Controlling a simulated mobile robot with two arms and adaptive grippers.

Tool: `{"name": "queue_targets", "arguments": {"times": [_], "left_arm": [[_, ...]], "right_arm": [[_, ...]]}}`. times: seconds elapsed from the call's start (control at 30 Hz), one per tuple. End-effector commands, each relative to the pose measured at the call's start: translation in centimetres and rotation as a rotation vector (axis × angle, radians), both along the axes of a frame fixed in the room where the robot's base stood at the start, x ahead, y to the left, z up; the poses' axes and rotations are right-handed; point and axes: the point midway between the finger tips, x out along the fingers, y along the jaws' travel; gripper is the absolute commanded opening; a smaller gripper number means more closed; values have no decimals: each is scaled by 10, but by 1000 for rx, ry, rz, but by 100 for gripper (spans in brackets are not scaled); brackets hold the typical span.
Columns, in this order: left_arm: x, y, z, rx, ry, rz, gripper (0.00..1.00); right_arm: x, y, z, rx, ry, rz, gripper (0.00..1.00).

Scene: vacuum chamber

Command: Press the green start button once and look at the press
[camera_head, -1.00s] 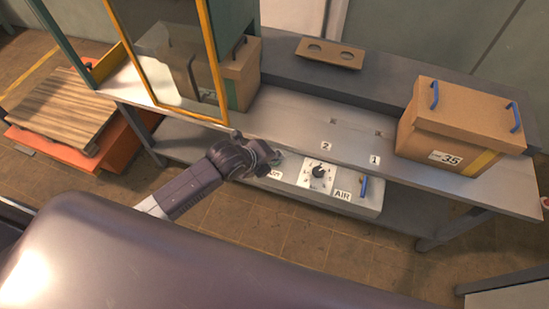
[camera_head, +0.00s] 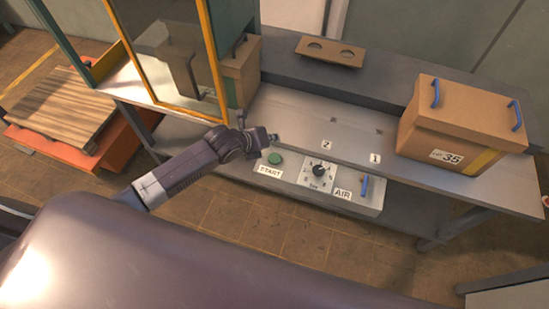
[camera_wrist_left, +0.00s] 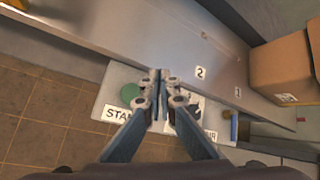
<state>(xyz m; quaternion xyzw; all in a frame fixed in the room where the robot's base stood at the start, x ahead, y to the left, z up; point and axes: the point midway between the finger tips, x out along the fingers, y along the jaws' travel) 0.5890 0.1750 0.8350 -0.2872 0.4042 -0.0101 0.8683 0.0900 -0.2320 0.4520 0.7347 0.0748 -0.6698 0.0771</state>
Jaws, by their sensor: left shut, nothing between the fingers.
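The green start button (camera_head: 274,158) is on the front control panel, above a START label, in plain view. It also shows in the wrist view (camera_wrist_left: 129,92), left of the fingers. My left gripper (camera_head: 273,137) is shut and empty. In the head view it appears just above the button, with a visible gap between them. The press (camera_head: 180,65) is a dark grey shape behind a glass pane in a yellow frame (camera_head: 215,60) at upper left. The glass partly obscures its details. My right gripper is not in view.
A dial (camera_head: 319,170) and a blue AIR lever (camera_head: 364,187) sit right of the button. A cardboard box (camera_head: 460,125) marked 35 stands on the bench's right end. The bench middle is clear.

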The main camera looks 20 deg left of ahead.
Motion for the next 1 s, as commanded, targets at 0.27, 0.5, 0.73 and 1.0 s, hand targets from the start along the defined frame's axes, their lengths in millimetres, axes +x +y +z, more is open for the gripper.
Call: {"name": "queue_targets", "arguments": {"times": [0.27, 0.5, 0.73, 1.0], "left_arm": [[-1, -1, -41, -2, 2, 0, 0], [0, 1, -72, 1, 2, 1, 0], [0, 0, -81, -1, 0, 1, 0], [0, 0, -81, -1, 0, 1, 0]], "right_arm": [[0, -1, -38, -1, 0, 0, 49], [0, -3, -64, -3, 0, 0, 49], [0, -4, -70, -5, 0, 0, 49], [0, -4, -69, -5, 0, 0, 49]]}}
